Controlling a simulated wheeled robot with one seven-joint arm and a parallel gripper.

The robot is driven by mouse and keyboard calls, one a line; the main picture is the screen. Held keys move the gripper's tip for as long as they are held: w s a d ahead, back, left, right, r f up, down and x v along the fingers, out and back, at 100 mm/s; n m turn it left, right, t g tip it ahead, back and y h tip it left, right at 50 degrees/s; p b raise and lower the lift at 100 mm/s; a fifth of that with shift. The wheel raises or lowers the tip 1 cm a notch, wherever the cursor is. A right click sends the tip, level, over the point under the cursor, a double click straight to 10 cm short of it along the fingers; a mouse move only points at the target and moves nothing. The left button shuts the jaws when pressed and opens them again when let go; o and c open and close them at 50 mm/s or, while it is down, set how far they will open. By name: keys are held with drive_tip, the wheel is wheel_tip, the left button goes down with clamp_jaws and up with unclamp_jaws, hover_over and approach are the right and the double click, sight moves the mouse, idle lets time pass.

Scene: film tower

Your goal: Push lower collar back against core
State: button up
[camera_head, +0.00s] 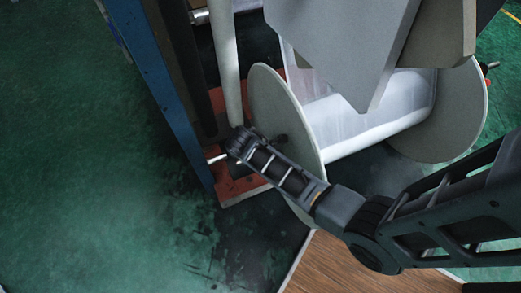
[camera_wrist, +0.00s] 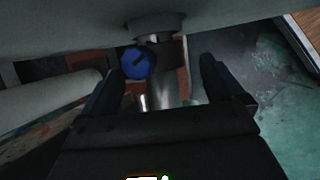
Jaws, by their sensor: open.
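A dark round collar (camera_wrist: 155,27) sits against the pale grey end disc in the wrist view, with a short bright shaft below it. A dark round part, which may be this collar, shows on the near disc (camera_head: 262,100) in the head view. A blue round knob (camera_wrist: 137,63) is just below the collar and partly overlaps the shaft area. My gripper (camera_head: 238,141) is beside the outer face of the near disc. In the wrist view its fingers (camera_wrist: 160,88) are open and apart, with the blue knob nearer the left finger. Nothing is held. Any gap between collar and core cannot be told.
The film roll (camera_head: 375,125) lies between two large grey discs. A blue frame post (camera_head: 165,90) and a pale roller (camera_head: 226,60) stand left of my gripper. A metal rod end (camera_head: 215,158) is close to it. Grey plates (camera_head: 340,35) hang above. Green floor at left is clear.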

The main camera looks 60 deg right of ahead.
drive_tip(key=shift+x, duration=1.25)
drive_tip(key=shift+c, duration=0.3)
drive_tip(key=c, duration=1.6)
drive_tip(key=shift+o, duration=0.2)
drive_tip(key=shift+d, duration=0.1)
drive_tip(key=shift+s+d, duration=0.25)
drive_tip(key=shift+d, duration=0.15)
drive_tip(key=o, duration=1.6)
drive_tip(key=shift+s, duration=0.1)
drive_tip(key=shift+r, duration=0.1)
